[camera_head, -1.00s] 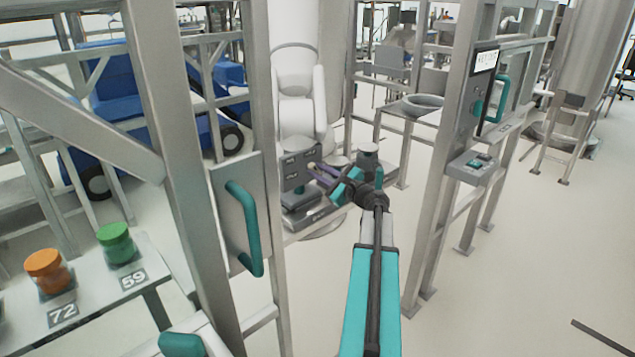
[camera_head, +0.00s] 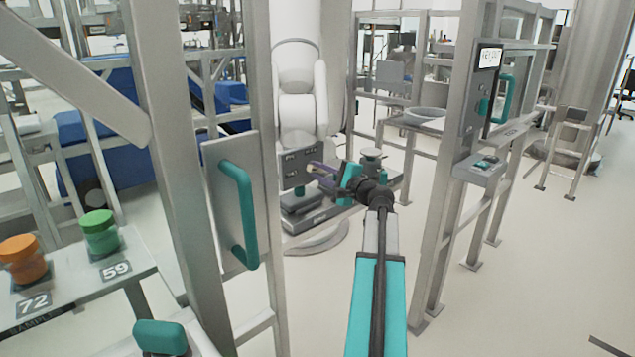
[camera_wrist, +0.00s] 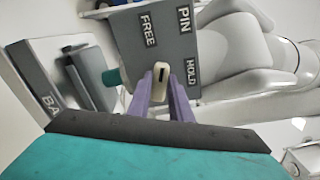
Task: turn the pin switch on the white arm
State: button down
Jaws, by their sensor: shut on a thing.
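The white arm (camera_head: 300,85) stands behind the frame in the head view, with a dark grey switch panel (camera_head: 290,157) low in front of it. In the wrist view the panel (camera_wrist: 208,48) bears the labels FREE, PIN and HOLD. The pin switch (camera_wrist: 161,70) is a small cream knob with a dark slot, its slot lying roughly along the picture's vertical. My gripper (camera_wrist: 162,88) has its purple fingers on both sides of the knob, shut on it. In the head view my gripper (camera_head: 318,170) reaches the panel's right side; its fingertips are too small to judge there.
A teal knob (camera_wrist: 112,77) sits close left of my fingers in the wrist view. Metal posts flank my arm, with a teal-handled plate (camera_head: 225,200) on the left and a switch box (camera_head: 480,168) on the right. Orange (camera_head: 22,258) and green (camera_head: 100,230) jars stand left.

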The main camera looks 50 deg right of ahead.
jog(key=n+b, duration=0.2)
jog(key=b, duration=0.1)
jog(key=shift+w+f+n, duration=0.1)
jog(key=shift+f+n, duration=0.1)
jog(key=shift+n, duration=0.2)
jog(key=shift+r+n+b, duration=0.1)
jog(key=shift+n+b, duration=0.6)
jog(key=shift+b, duration=0.25)
jog(key=c, duration=1.6)
grip_release()
jog(key=s, duration=0.9)
jog(key=s+a, duration=0.1)
jog(key=s, duration=0.3)
jog(key=shift+s, duration=0.4)
